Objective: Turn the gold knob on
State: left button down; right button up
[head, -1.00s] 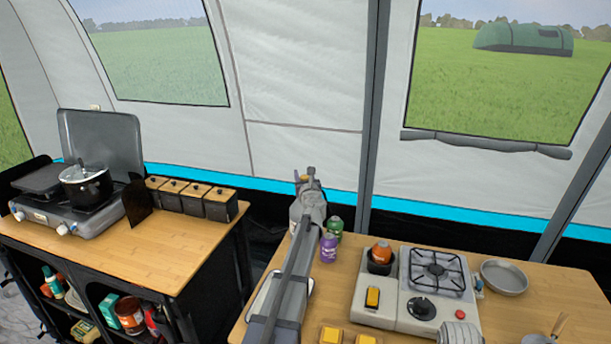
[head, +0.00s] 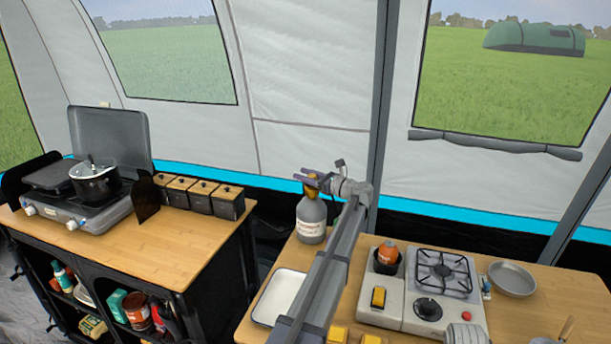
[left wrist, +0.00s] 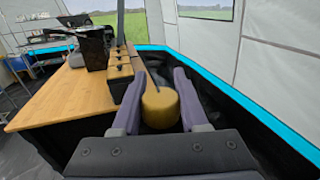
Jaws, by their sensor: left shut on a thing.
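The gold knob (head: 312,179) sits on top of a grey gas bottle (head: 311,220) at the back left of the right-hand table. My left gripper (head: 312,180) comes at the bottle top from the right, with its fingers around the knob. In the left wrist view the gold knob (left wrist: 160,106) lies between the two purple-grey fingers (left wrist: 157,98), which are shut on it. The bottle stands upright.
A white tray (head: 268,308) lies in front of the bottle, partly behind my left arm. A wooden-topped cabinet (head: 120,249) is at left.

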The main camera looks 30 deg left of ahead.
aim_at(316, 178)
pick_arm(q)
jog(key=shift+n+g, duration=0.4)
jog(key=shift+g, duration=0.3)
jog(key=shift+s, duration=0.1)
jog(key=shift+c, duration=2.2)
grip_release()
jog(key=d, duration=0.7)
jog(key=shift+d, duration=0.35)
